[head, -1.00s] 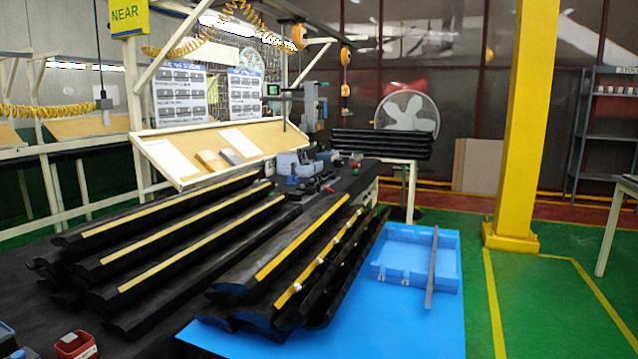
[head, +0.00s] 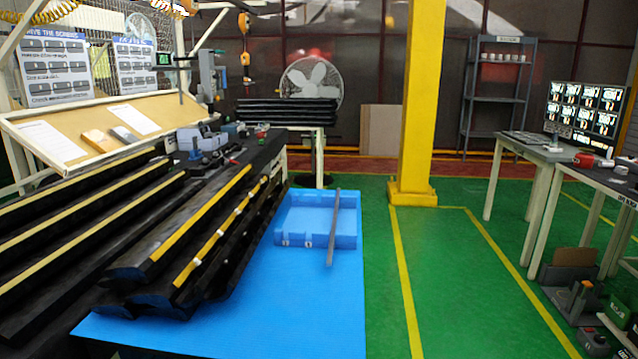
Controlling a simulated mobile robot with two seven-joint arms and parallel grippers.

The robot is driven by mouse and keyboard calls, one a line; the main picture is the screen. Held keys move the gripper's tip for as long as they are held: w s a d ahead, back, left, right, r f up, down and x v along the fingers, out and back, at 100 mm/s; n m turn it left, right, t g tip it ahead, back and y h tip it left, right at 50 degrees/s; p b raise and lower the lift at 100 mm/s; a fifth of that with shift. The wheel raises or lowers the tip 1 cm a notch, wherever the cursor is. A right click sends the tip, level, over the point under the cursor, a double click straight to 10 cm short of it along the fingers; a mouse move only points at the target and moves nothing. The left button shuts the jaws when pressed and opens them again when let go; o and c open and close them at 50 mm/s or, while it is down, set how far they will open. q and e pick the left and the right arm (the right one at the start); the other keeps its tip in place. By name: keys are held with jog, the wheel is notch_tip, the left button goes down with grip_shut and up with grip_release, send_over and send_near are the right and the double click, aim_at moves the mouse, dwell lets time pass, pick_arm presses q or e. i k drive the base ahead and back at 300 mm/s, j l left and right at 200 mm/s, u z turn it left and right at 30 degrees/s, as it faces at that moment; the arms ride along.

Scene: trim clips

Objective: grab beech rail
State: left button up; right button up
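No piece is clearly a beech rail in the head view. A small tan, wood-coloured block (head: 100,140) lies on the slanted board at the left, beside a grey block (head: 125,134). A thin grey-brown bar (head: 333,230) lies across the right part of the blue tray (head: 290,240); its material is hard to tell. Long black trim parts (head: 130,262) with yellow strips lie side by side on the bench at the left. Neither of my grippers is in view.
A blue mat (head: 240,320) in front of the tray is bare. A yellow post (head: 418,100) stands on the green floor behind. Tables with a monitor (head: 585,110) stand at the right, with boxes below. Green floor (head: 470,280) between is open.

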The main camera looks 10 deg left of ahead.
aim_at(206, 163)
jog(key=i+l+z, duration=0.1)
jog(key=l, duration=0.25)
jog(key=i+l+z, duration=0.15)
jog(key=l, duration=0.25)
jog(key=l+z, duration=0.1)
jog(key=l, duration=0.25)
jog(key=i+l+z, duration=0.3)
jog(key=i+l, duration=0.6)
jog(key=i+u, duration=0.25)
jog(key=i, duration=0.3)
jog(key=i+l+u, duration=0.3)
jog(key=i, duration=0.3)
jog(key=i+u, duration=0.2)
jog(key=i, duration=2.2)
jog(key=i+u, duration=0.25)
jog(key=i, duration=0.3)
jog(key=i+u, duration=0.3)
jog(key=i, duration=0.25)
jog(key=i+u, duration=0.45)
jog(key=i+l+u, duration=0.1)
jog(key=i+u, duration=0.35)
